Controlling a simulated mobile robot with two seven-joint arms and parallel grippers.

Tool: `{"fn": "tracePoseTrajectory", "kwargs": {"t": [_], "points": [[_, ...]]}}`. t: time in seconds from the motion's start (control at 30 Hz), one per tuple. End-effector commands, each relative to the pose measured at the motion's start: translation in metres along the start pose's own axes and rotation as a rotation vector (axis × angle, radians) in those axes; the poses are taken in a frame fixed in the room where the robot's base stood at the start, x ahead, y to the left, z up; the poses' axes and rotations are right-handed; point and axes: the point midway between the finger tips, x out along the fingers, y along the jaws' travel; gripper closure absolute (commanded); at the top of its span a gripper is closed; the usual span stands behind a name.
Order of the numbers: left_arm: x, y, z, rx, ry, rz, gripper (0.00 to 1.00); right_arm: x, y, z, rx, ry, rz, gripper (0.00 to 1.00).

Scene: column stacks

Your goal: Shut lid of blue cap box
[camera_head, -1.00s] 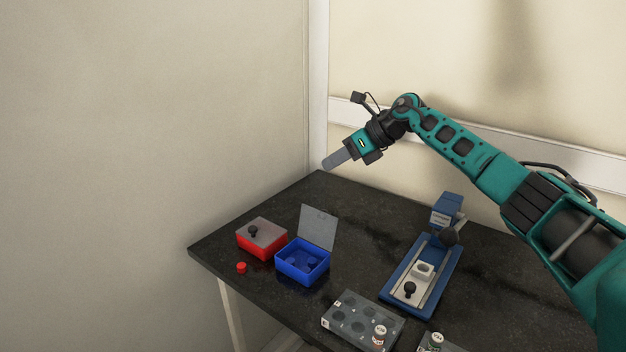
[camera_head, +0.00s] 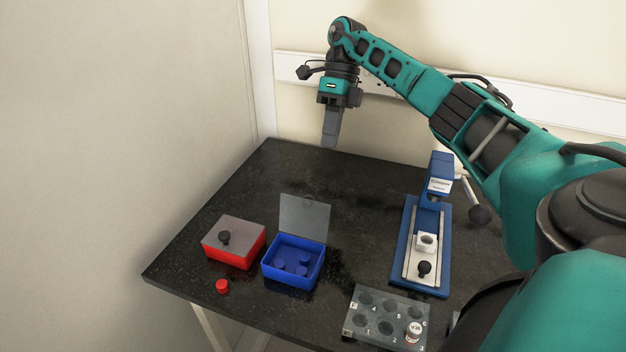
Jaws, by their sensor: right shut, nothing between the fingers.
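The blue cap box (camera_head: 292,272) stands on the dark table with several blue caps inside. Its grey see-through lid (camera_head: 304,217) is open and stands up from the box's back edge, leaning slightly back. My right gripper (camera_head: 329,146) points down above the table's back part, behind and above the lid and apart from it. Its fingers are shut with nothing between them. My left gripper is not in view.
A red box (camera_head: 233,253) with a closed grey lid and black knob stands left of the blue box. A red cap (camera_head: 222,286) lies in front. A blue press device (camera_head: 428,238) and a grey vial rack (camera_head: 388,318) stand to the right. The back table is clear.

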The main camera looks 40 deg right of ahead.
Motion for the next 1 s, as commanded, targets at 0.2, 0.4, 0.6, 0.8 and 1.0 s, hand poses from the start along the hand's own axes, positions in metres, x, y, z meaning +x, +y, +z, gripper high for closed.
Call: {"fn": "tracePoseTrajectory", "kwargs": {"t": [0.2,0.4,0.6,0.8,1.0], "points": [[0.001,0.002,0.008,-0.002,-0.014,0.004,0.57,0.043,-0.001,-0.001,0.000,0.004,0.000,1.00],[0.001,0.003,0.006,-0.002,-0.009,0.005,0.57,0.085,0.000,-0.001,-0.001,0.003,0.002,1.00],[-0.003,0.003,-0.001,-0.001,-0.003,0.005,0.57,0.087,0.023,-0.001,-0.003,-0.001,-0.002,1.00],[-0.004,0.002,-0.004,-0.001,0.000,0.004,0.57,0.091,0.036,-0.001,-0.001,-0.001,-0.001,1.00],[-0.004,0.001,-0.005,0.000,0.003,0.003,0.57,0.092,0.038,0.000,-0.001,-0.002,-0.002,1.00]]}}
